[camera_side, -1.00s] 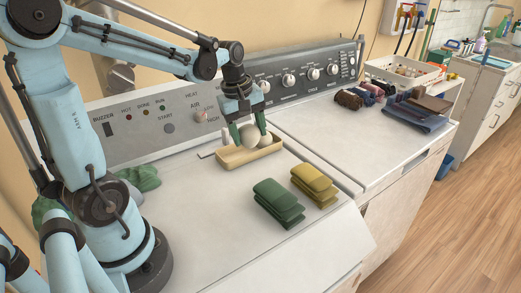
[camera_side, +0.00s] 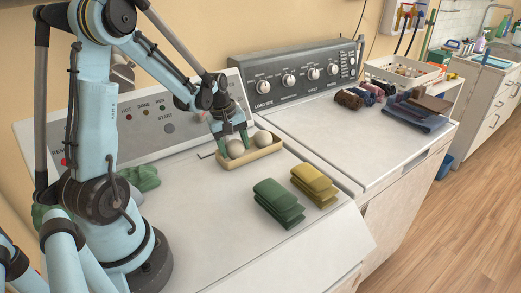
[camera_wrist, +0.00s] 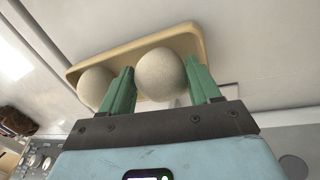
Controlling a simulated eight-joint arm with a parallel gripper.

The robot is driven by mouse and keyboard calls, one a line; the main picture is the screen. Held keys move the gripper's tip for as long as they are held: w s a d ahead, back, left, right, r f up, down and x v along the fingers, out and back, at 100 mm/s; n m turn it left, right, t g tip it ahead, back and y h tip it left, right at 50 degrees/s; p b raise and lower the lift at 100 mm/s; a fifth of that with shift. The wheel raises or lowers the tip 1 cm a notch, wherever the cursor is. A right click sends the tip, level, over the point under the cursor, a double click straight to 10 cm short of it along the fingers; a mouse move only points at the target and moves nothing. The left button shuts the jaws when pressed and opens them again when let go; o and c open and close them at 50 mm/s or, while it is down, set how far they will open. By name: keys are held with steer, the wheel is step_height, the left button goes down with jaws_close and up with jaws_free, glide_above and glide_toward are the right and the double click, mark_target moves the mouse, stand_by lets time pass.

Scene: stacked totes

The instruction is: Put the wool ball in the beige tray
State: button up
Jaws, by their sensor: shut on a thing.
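Two pale wool balls show at the beige tray (camera_side: 262,155), which lies at the back of the near machine's top. My gripper (camera_side: 234,142) points down at the tray's left half, with its green fingers shut on the left ball (camera_side: 235,149). This ball is in or just above the tray; I cannot tell whether it touches the floor. The other ball (camera_side: 262,139) sits in the tray's right half. In the wrist view the held ball (camera_wrist: 161,75) is between the fingers, and the other ball (camera_wrist: 95,87) is left of them, partly hidden.
Folded green cloths (camera_side: 278,203) and yellow cloths (camera_side: 314,185) lie in front of the tray. A crumpled green cloth (camera_side: 140,178) lies to the left. The control panel (camera_side: 165,115) rises close behind my gripper.

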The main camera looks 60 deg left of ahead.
mark_target(227, 148)
steer(key=shift+f, duration=0.15)
steer(key=o, duration=0.8)
steer(key=shift+c, duration=0.2)
step_height(227, 148, up, 12)
steer(key=s, duration=0.2)
steer(key=s+d+m+t, duration=0.2)
steer(key=d+m, duration=0.5)
steer(key=d, duration=0.2)
steer(key=s+d+m+t, duration=0.1)
steer(key=d+m+t, duration=0.2)
steer(key=d+m, duration=0.5)
steer(key=shift+s+d+f+m, duration=0.2)
steer(key=shift+s+d+m, duration=0.15)
steer(key=shift+d, duration=0.8)
